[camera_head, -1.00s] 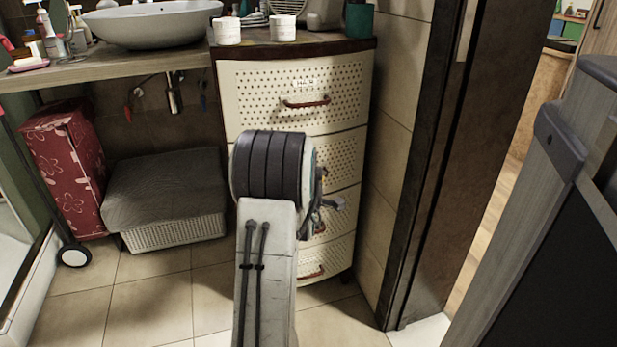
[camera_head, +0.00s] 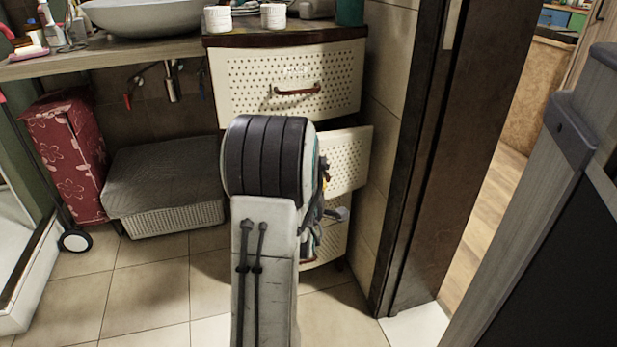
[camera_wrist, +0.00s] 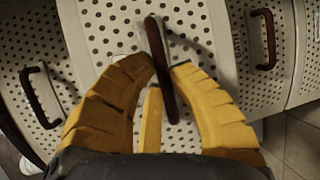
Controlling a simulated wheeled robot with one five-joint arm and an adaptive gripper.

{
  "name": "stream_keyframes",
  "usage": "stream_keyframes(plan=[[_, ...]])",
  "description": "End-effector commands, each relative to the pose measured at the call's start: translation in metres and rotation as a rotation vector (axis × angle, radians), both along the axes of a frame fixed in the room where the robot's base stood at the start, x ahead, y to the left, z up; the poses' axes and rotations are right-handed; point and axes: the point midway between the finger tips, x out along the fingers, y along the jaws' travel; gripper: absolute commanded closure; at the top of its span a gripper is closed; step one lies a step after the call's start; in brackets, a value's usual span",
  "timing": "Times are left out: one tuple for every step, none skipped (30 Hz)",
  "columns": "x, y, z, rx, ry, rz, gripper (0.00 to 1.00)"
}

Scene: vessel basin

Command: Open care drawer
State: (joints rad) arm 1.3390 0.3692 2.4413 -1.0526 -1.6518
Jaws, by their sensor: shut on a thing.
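The white perforated drawer unit (camera_head: 285,38) stands at the middle of the head view. Its second drawer (camera_head: 350,158) sticks out past the shut top drawer (camera_head: 335,75). My gripper (camera_wrist: 165,68) has its ridged yellow fingers on both sides of a dark red handle (camera_wrist: 154,36) and is shut on it. This handle is on the middle drawer front (camera_wrist: 205,25) in the wrist view. In the head view my arm hides the gripped handle and most of the lower drawer fronts.
Another handle (camera_wrist: 38,95) lies left and one (camera_wrist: 264,40) right in the wrist view. A grey-topped basket (camera_head: 165,180) and red floral box (camera_head: 65,150) stand left under the sink counter. A dark door frame (camera_head: 430,140) is close on the right. The floor at front left is clear.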

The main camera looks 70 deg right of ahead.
Motion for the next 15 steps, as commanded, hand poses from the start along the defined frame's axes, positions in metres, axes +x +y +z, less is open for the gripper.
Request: stream_keyframes(plan=[[-0.0015,0.0014,-0.0012,0.004,-0.002,-0.003,1.0],[-0.0017,0.0019,-0.0011,0.004,-0.002,-0.003,1.0],[-0.0019,0.0022,-0.001,0.003,-0.002,-0.003,1.0],[-0.002,0.0023,-0.001,0.003,-0.002,-0.003,1.0],[-0.002,0.0023,-0.001,0.003,-0.002,-0.004,1.0],[-0.002,0.0023,-0.001,0.003,-0.002,-0.003,1.0],[-0.0019,0.0024,-0.001,0.003,-0.002,-0.003,1.0],[-0.0019,0.0024,-0.001,0.003,-0.002,-0.003,1.0],[-0.0019,0.0023,-0.001,0.003,-0.002,-0.003,1.0],[-0.0019,0.0023,-0.001,0.003,-0.002,-0.003,1.0],[-0.0018,0.0023,-0.001,0.003,-0.002,-0.003,1.0],[-0.0018,0.0022,-0.0011,0.003,-0.002,-0.003,0.82],[-0.0018,0.0022,-0.0011,0.003,-0.001,-0.003,0.8],[-0.0017,0.0022,-0.0011,0.003,-0.001,-0.003,0.77],[-0.0017,0.0022,-0.001,0.003,-0.001,-0.003,0.73]])
